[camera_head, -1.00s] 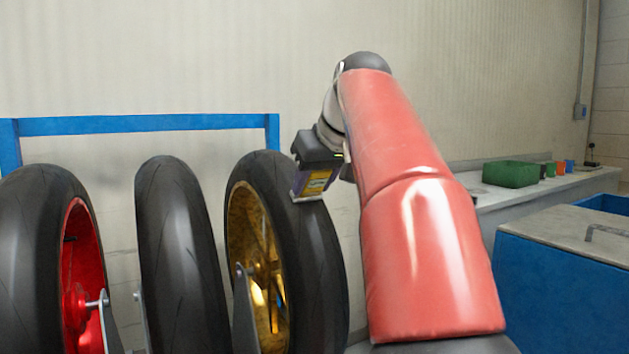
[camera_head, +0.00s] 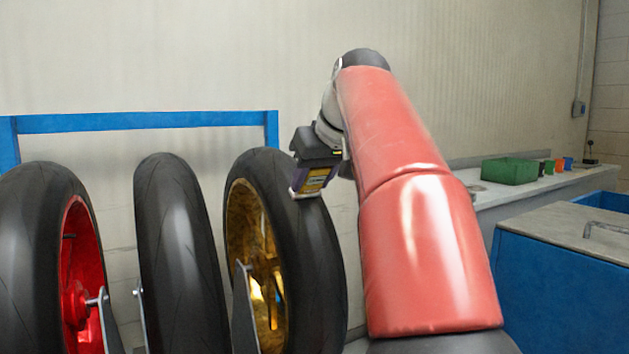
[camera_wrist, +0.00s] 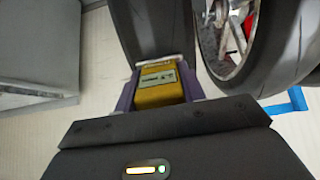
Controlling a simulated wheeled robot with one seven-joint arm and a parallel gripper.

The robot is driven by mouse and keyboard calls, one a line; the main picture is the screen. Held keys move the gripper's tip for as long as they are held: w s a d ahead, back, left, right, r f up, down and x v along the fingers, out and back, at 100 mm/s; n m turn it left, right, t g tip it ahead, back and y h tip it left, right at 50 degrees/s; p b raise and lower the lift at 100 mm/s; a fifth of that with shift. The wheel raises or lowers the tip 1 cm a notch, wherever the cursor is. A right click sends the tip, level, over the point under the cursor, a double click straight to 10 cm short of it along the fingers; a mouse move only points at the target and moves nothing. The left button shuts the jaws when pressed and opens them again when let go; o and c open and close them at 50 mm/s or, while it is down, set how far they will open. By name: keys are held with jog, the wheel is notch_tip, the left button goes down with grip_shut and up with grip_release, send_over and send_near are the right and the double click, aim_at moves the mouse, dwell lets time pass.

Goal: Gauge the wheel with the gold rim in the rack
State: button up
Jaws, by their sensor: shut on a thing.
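The gold-rimmed wheel (camera_head: 318,250) stands upright in the rack, the rightmost of three wheels in the head view. My gripper (camera_head: 309,186) is at the upper part of its tyre. In the wrist view my gripper (camera_wrist: 160,84) is shut on a yellow gauge (camera_wrist: 158,88) with a small grey display, held between purple fingers. The gauge's far end is at the tyre tread (camera_wrist: 150,30); I cannot tell whether it touches. The display reading is too small to make out.
A red-rimmed wheel (camera_head: 28,260) and a middle wheel (camera_head: 180,250) stand to the left. A blue frame bar (camera_head: 140,121) runs behind. A bench with a green bin (camera_head: 509,171) and several small cups is at the right, near a blue cabinet (camera_head: 550,285).

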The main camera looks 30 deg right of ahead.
jog(key=shift+w+f, duration=0.1)
jog(key=shift+f, duration=0.05)
jog(key=shift+p+v, duration=1.45)
jog(key=shift+v, duration=1.1)
jog(key=shift+s+r, duration=0.25)
jog(key=shift+r, duration=0.15)
